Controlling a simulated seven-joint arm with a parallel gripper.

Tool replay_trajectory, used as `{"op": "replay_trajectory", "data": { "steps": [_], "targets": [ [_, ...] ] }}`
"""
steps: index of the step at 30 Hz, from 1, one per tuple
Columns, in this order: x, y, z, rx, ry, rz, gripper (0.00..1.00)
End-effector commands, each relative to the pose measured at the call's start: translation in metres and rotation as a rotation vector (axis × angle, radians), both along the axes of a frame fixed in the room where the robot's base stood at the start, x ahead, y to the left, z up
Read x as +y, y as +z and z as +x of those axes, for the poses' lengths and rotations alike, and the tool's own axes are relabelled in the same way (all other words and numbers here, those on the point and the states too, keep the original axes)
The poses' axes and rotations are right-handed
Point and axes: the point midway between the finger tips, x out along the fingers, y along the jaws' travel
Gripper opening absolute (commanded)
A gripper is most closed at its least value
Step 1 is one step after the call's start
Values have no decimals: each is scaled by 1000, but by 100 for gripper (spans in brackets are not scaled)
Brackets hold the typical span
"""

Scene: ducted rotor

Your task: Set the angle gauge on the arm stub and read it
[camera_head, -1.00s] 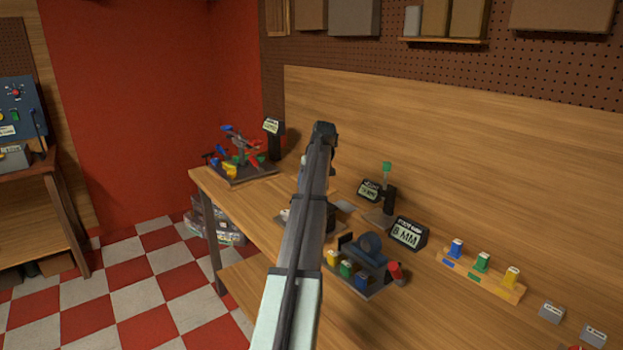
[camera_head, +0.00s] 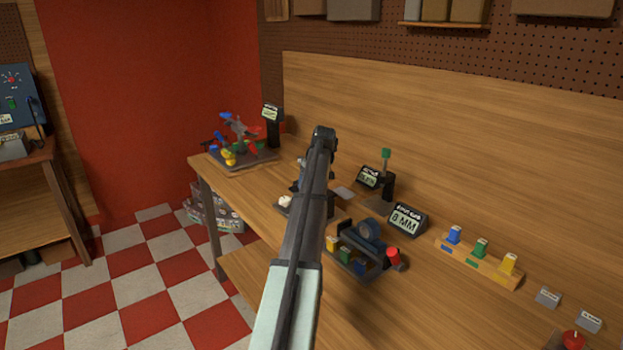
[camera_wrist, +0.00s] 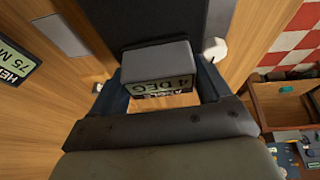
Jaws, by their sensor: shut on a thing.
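The angle gauge (camera_wrist: 157,62) is a small grey block with a pale display that appears upside down in the wrist view. The display shows a number and "DEG"; the digit looks like 4, but I cannot be sure. My gripper (camera_wrist: 160,84) is shut on the gauge, with a dark finger on each side. A broad dark slab (camera_wrist: 165,18) lies directly beyond the gauge; I cannot tell whether it is the arm stub or whether they touch. A white knob (camera_wrist: 214,50) sits at its right. In the head view, my arm mostly hides the gripper and gauge.
A height sign (camera_wrist: 18,70) stands left in the wrist view. On the bench are an "8 MM" sign (camera_head: 407,219), a dark holder with coloured blocks (camera_head: 362,250), a post with green top (camera_head: 386,165), a peg rack (camera_head: 478,262) and a multicoloured assembly (camera_head: 240,145).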

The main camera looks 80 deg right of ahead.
Motion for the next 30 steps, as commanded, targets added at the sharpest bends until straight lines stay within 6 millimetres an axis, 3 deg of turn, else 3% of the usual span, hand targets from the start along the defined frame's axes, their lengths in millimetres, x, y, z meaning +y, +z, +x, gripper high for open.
{"op": "replay_trajectory", "data": {
  "steps": [24, 25, 30],
  "targets": [
    [0, -4, 0, 0, 0, 0, 42],
    [0, -4, 0, 0, 0, 0, 80],
    [0, -4, 0, 0, 0, 0, 96]
  ]
}}
